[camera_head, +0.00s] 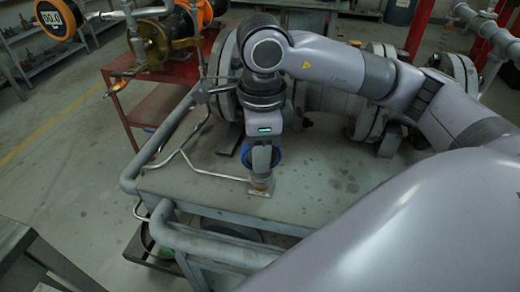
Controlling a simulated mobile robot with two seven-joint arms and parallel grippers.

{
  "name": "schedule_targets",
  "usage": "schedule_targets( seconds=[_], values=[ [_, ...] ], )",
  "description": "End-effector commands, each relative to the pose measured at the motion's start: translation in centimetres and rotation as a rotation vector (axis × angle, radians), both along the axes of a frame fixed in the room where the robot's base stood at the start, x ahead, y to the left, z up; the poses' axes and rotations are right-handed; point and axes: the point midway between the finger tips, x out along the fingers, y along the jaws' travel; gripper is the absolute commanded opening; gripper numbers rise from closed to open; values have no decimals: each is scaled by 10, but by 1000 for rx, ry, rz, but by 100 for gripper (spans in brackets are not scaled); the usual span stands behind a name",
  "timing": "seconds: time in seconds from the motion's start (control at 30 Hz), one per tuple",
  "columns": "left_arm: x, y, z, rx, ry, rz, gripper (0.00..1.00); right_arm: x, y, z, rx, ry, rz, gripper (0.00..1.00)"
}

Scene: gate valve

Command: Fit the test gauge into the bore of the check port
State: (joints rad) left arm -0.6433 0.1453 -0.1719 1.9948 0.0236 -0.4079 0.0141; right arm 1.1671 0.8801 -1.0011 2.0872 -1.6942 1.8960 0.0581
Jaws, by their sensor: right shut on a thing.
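My right gripper (262,158) points down over the bench and is shut on a round blue-rimmed thing, which I take to be the test gauge (277,157). The fingers cover most of it, and its face is hidden. Directly below is a small brass-coloured fitting on a pale square plate, seemingly the check port (262,187). The gauge's lower end is at or just above this fitting. I cannot tell whether it is inside the bore, which is hidden. My left gripper is not in view.
The grey bench (330,195) has free room right of the plate. A bent thin tube (205,172) and a thick pipe rail (165,160) lie to the left. Large flanged piping (228,75) stands behind my arm.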

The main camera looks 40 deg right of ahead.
Motion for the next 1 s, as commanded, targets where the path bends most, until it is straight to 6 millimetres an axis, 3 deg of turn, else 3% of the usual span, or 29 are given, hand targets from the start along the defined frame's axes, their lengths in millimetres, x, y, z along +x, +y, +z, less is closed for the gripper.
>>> schedule_targets(
  seconds=[0.03, 0.2, 0.23, 0.3, 0.6, 0.63, 0.7, 1.0],
  values=[
    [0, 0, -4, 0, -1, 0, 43, -4, 2, -14, -4, 31, 8, 0],
    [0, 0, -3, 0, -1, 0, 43, -4, 2, -14, -4, 31, 8, 0],
    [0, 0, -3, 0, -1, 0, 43, -4, 2, -14, -4, 31, 8, 44],
    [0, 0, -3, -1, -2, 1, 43, -5, 2, -14, -4, 31, 8, 64],
    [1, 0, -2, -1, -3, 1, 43, -5, 2, -13, -4, 30, 8, 64],
    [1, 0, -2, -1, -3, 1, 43, -5, 2, -13, -4, 31, 8, 67],
    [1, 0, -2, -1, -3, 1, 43, -5, 2, -13, -4, 31, 8, 90],
    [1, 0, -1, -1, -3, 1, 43, -5, 2, -12, -5, 29, 8, 90]
  ],
)
